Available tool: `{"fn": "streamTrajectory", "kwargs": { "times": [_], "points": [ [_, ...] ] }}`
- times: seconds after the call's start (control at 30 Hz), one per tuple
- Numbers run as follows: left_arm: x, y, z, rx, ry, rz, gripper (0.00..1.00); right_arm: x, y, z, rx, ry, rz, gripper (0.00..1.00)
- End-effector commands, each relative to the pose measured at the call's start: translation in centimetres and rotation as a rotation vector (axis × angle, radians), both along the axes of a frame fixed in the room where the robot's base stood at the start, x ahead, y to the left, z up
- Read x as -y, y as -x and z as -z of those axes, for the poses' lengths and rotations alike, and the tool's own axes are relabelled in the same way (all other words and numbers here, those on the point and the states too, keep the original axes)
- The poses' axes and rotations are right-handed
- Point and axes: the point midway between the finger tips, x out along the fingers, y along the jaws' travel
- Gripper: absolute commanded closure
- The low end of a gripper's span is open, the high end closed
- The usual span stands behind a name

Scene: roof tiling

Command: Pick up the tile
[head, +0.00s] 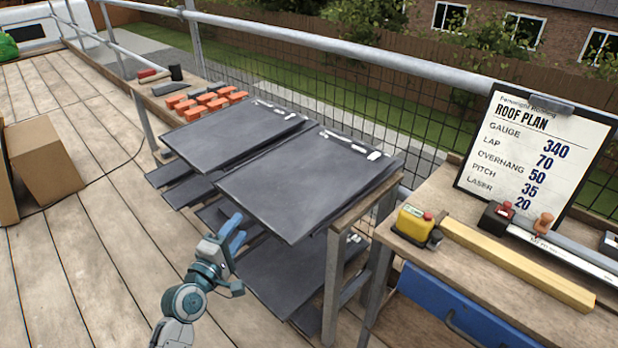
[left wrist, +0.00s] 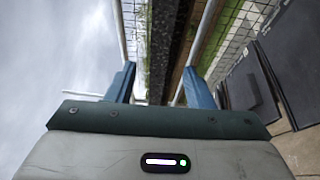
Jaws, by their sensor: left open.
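Flat dark grey tiles lie in stacks on a wooden stand in the head view. The top right tile (head: 300,185) is the nearest large one, with pale marks along its far edge. The top left tile (head: 230,132) lies beside it. More tiles (head: 275,272) lie on the lower level, partly hidden by the upper ones. My left gripper (head: 233,232) is just in front of the right stack's near left corner, apart from the top tile as far as I can tell. In the left wrist view its blue fingers (left wrist: 158,88) are spread with nothing between them; dark tiles (left wrist: 290,60) show at the right.
Orange blocks (head: 210,102) and a hammer (head: 176,73) lie behind the stacks. A cardboard box (head: 38,160) stands left. The deck (head: 95,230) between is open.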

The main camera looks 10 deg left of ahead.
Motion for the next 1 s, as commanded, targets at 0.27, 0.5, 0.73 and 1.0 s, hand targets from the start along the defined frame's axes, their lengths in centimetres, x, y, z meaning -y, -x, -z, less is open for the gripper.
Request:
{"fn": "streamTrajectory", "kwargs": {
  "times": [0.27,0.5,0.73,1.0],
  "points": [
    [1.1,-3.6,-0.1,-0.002,-0.002,0.000,0.53,0.0,0.0,-0.2,0.003,0.000,0.000,0.64],
    [2.1,-6.0,-0.6,-0.001,-0.001,-0.001,0.53,0.0,0.0,-0.1,0.001,0.000,0.000,0.64],
    [2.9,-8.6,-0.6,-0.002,-0.004,-0.002,0.53,0.0,0.0,0.5,-0.007,0.000,0.002,0.64],
    [2.9,-8.7,-0.6,-0.003,-0.005,-0.002,0.55,0.0,-0.1,0.3,-0.002,0.000,0.001,0.64]
  ]
}}
